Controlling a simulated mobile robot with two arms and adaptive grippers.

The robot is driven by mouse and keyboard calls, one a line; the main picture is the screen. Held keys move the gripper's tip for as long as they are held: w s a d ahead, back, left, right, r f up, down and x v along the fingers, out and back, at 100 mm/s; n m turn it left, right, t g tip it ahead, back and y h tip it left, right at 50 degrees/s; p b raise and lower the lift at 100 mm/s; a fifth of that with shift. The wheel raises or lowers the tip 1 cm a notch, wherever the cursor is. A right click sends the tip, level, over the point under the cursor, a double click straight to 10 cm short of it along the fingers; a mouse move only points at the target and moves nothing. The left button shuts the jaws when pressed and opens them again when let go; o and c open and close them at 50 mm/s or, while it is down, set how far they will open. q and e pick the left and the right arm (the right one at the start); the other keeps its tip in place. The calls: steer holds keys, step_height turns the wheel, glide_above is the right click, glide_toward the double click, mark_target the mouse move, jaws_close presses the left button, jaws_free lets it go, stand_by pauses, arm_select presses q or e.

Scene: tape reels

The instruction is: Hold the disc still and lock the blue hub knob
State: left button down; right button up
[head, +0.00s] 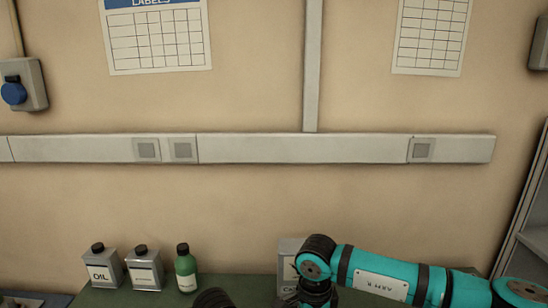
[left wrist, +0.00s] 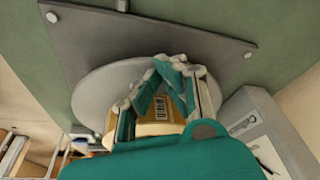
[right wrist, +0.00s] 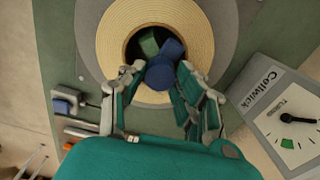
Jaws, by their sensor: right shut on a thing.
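In the right wrist view, a cream tape reel (right wrist: 112,45) lies around a dark hub opening on a grey disc (right wrist: 90,20). A blue hub knob (right wrist: 161,76) stands at the hub beside a green block (right wrist: 149,42). My right gripper (right wrist: 160,70) is shut on the blue knob, one finger on each side. In the left wrist view, my left gripper (left wrist: 157,70) has its fingertips drawn together over a grey disc (left wrist: 95,97). A tan part with a label (left wrist: 158,112) shows between its fingers. I cannot tell whether the fingertips touch the disc.
A grey Collwick box with a turns dial (right wrist: 285,115) stands right of the reel. A small blue-fronted fixture (right wrist: 66,104) is at its left. Two oil cans (head: 101,270) and a green bottle (head: 186,270) stand on the green bench by the wall.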

arm_select(q)
steer(key=shift+f, duration=0.2)
arm_select(e)
steer(key=m, duration=0.6)
steer(key=m, duration=0.6)
steer(key=shift+f, duration=0.1)
steer(key=m, duration=0.9)
steer(key=shift+m, duration=0.3)
steer(key=o, duration=0.7)
arm_select(q)
steer(key=shift+s, duration=0.1)
arm_select(e)
steer(key=shift+o, duration=0.5)
steer(key=shift+s, duration=0.1)
